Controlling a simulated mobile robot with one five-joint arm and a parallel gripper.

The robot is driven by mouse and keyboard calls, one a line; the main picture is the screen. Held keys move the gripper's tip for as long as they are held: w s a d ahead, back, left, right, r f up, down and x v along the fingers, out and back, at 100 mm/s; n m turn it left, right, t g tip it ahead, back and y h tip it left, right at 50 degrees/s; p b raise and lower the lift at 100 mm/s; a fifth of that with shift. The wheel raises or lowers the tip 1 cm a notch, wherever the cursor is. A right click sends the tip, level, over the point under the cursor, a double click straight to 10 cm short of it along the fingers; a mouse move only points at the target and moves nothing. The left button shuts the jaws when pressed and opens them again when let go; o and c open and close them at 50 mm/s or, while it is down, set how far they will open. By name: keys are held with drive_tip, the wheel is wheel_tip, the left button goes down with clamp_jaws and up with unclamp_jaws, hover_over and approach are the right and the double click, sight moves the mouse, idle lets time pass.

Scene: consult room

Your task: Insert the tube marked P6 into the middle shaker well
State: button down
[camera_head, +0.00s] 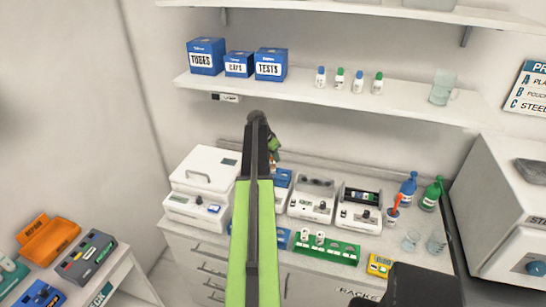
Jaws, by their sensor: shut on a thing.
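My gripper (274,147) is beyond the dark far end of my green arm, above the back of the counter, mostly hidden by the arm. It is shut on a small tube, of which only a sliver with an orange-brown tint (272,161) shows; no P6 mark is readable. Two small white devices stand on the counter below and to the right: one with a pale top (312,199) and one with a dark recessed top holding small items (359,207). I cannot tell which is the shaker, and its middle well is too small to make out.
A green rack (344,256) with white-capped tubes lies in front. A white lidded machine (203,172) stands left; blue (407,189) and green (431,194) bottles stand right. A shelf (300,92) with boxes and vials hangs above. A large white cabinet (500,215) bounds the right.

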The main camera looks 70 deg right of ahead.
sight(273, 164)
drive_tip(key=shift+f+b, duration=2.3)
drive_tip(key=shift+f, duration=0.1)
drive_tip(key=c, duration=1.1)
unclamp_jaws()
drive_tip(key=shift+o, duration=0.2)
drive_tip(key=shift+r, duration=0.1)
drive_tip(key=p+v, duration=1.6)
drive_tip(key=v, duration=0.1)
drive_tip(key=shift+r, duration=0.2)
